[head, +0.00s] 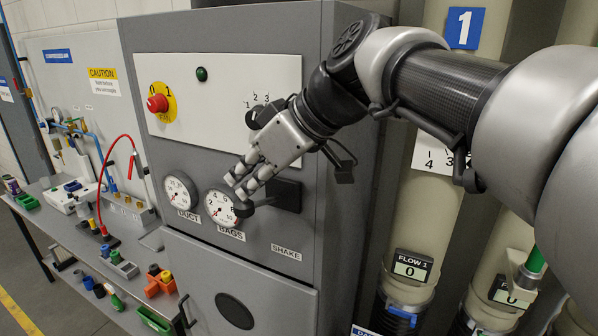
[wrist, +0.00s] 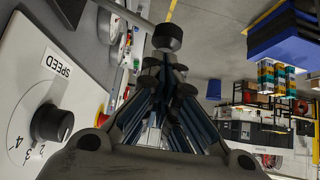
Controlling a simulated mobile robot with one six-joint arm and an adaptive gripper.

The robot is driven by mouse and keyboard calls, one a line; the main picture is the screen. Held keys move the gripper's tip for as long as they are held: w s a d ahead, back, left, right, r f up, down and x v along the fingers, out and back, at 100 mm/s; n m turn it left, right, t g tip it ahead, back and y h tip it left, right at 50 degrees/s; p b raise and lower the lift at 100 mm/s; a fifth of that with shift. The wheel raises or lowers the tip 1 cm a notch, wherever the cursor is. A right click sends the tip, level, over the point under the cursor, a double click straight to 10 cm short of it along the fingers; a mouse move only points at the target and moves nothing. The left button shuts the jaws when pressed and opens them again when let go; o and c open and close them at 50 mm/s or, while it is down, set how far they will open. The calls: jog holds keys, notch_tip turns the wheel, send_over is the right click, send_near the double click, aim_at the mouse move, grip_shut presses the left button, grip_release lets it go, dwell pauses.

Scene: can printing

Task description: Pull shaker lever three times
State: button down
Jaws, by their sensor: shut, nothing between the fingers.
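The shaker lever is a short dark handle with a round black knob (head: 243,209). It sticks out from a black plate (head: 287,194) above the SHAKE label on the grey cabinet front. My gripper (head: 236,185) is shut and empty, its fingertips just above the knob in the head view. In the wrist view a black round knob (wrist: 167,37) shows just past the tips of the closed fingers (wrist: 165,65). I cannot tell whether the fingers touch the knob. My fingers and hand partly cover the area by the plate.
DUCT gauge (head: 180,192) and BAGS gauge (head: 221,208) sit left of the lever. A SPEED dial (wrist: 50,123) and a red-yellow switch (head: 158,103) are above. A bench (head: 85,262) with small parts stands left. Pale pipes (head: 425,215) stand right.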

dwell(0.3)
jog(key=shift+s+a+f+t+b, duration=0.1)
jog(key=shift+s+f+t+b, duration=0.25)
jog(key=shift+b, duration=0.65)
jog(key=shift+f, duration=0.1)
jog(key=b, duration=0.1)
jog(key=f+b, duration=0.1)
jog(key=b, duration=0.1)
jog(key=shift+s+a+f+n+t+h, duration=0.1)
jog(key=shift+s+a+n+t+h, duration=0.05)
jog(key=shift+s+n+t+h, duration=0.2)
notch_tip(320, 180, down, 9)
jog(key=s+n+t+h+b, duration=0.1)
jog(key=s+n+t+b, duration=0.1)
jog(key=b, duration=1.4)
jog(key=shift+a+n+t, duration=0.4)
jog(key=shift+n+t, duration=0.05)
jog(key=shift+t, duration=0.85)
